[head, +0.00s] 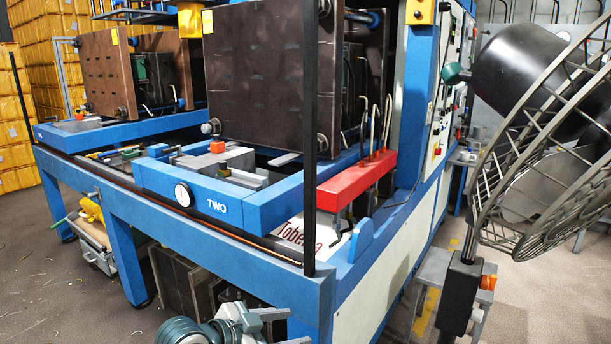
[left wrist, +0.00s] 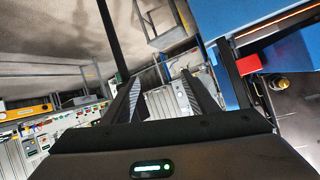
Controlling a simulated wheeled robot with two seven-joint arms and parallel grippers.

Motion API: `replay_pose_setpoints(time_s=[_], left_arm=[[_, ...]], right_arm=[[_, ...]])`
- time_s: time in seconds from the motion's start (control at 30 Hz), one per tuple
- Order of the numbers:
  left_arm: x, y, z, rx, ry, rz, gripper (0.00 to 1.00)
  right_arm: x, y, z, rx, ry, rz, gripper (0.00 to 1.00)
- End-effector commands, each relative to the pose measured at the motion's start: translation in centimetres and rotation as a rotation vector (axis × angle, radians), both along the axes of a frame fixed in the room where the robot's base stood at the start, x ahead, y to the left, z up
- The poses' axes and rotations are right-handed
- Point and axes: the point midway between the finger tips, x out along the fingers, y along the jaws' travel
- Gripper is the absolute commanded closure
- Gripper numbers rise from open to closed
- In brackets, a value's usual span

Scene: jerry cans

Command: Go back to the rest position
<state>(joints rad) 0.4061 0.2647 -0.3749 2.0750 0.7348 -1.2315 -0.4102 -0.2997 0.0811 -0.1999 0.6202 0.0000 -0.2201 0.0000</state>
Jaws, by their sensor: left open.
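My left gripper (head: 283,327) shows at the bottom edge of the head view, in front of the blue machine's near corner. Its two grey fingers are spread and nothing is between them. In the left wrist view the same gripper (left wrist: 161,85) has its fingers well apart, with only distant floor and benches seen through the gap. The lower part of my left arm is cut off by the frame edge. My right gripper does not show in either view.
The blue machine frame (head: 240,262) with brown mould blocks (head: 262,75) fills the middle. A red bracket (head: 352,180) sits on it. A caged black fan (head: 530,85) stands close on the right. Stacked yellow crates (head: 65,50) are at the back left.

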Motion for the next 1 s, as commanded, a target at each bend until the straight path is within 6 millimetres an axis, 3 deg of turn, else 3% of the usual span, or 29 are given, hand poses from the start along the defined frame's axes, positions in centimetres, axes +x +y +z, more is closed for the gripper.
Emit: replay_pose_setpoints(time_s=[0.03,0.2,0.5,0.7,0.8,1.0], left_arm=[[-1.4,0.5,-2.3,0.003,0.044,0.031,0.47],[-5.8,2.9,-8.5,0.027,0.173,0.149,0.47],[-15.6,8.2,-17.5,0.092,0.405,0.388,0.47],[-23.3,12.1,-21.8,0.153,0.552,0.560,0.47],[-26.4,13.7,-23.0,0.181,0.606,0.628,0.47],[-30.8,16.0,-24.2,0.223,0.679,0.727,0.47]], right_arm=[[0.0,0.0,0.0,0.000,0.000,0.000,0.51],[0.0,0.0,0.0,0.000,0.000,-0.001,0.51],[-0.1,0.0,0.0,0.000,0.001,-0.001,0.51],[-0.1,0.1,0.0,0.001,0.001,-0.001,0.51],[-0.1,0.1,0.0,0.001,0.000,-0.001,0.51],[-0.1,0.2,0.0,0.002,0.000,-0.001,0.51]])
